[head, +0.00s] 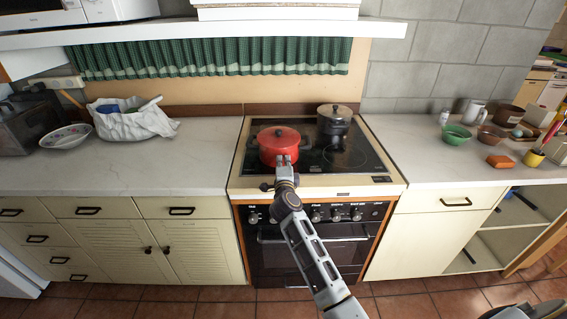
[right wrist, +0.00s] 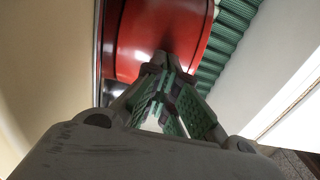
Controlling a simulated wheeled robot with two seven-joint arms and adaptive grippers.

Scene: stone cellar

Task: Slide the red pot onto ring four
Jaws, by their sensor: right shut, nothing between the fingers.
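The red pot (head: 278,147), with a red lid and dark knob, stands upright on the left side of the black glass hob (head: 318,172). It also fills the top of the right wrist view (right wrist: 135,40). My right gripper (head: 284,160) is shut and empty at the pot's front side. In the right wrist view its fingertips (right wrist: 166,62) are against or very near the red wall; I cannot tell if they touch. A bare ring (head: 344,157) shows at front right. No ring numbers are readable. My left gripper is out of view.
A dark lidded pot (head: 335,120) stands at the back right of the hob. A white bag (head: 130,122) and a bowl (head: 66,136) lie on the left counter. Bowls, including a green one (head: 457,134), and cups crowd the right counter. The hob's front right is clear.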

